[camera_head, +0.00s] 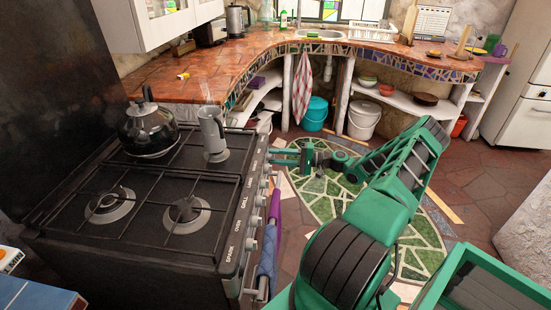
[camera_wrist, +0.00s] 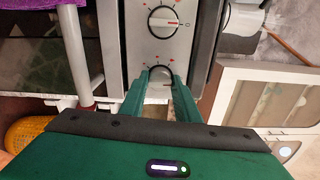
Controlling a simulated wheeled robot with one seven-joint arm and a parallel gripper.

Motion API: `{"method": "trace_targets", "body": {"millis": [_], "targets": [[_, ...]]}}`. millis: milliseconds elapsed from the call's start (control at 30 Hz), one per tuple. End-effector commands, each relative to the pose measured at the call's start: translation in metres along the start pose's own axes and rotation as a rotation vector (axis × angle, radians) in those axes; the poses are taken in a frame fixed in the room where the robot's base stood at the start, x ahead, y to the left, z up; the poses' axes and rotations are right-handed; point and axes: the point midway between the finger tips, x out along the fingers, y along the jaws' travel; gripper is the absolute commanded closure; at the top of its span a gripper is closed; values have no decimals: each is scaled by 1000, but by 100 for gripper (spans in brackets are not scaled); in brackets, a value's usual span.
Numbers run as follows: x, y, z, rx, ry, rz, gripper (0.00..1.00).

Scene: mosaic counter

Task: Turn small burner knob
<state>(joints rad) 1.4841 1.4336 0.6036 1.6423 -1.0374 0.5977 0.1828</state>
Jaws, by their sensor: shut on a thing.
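The black stove (camera_head: 60,245) stands at the left in the head view, with a row of pale knobs along its front panel. My gripper (camera_head: 274,156) reaches the far end of that panel. In the wrist view my gripper (camera_wrist: 160,76) is shut on a round knob (camera_wrist: 160,73) at the end of the metal panel, one finger on each side. Much of this knob is hidden by the fingers, and its pointer angle cannot be told. A neighbouring knob (camera_wrist: 163,21) with red marks around it is clear of the fingers.
Purple and blue cloths (camera_head: 268,262) hang at the stove front, near the handle rail. The mosaic counter (camera_head: 185,80) lies beyond the stove.

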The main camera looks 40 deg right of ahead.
Motion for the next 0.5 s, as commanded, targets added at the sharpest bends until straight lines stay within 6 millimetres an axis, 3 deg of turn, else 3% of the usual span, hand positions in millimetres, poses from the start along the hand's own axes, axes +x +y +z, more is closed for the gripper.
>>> {"method": "trace_targets", "body": {"millis": [500], "targets": [[-2,1,-2,96,7,4,93]]}}
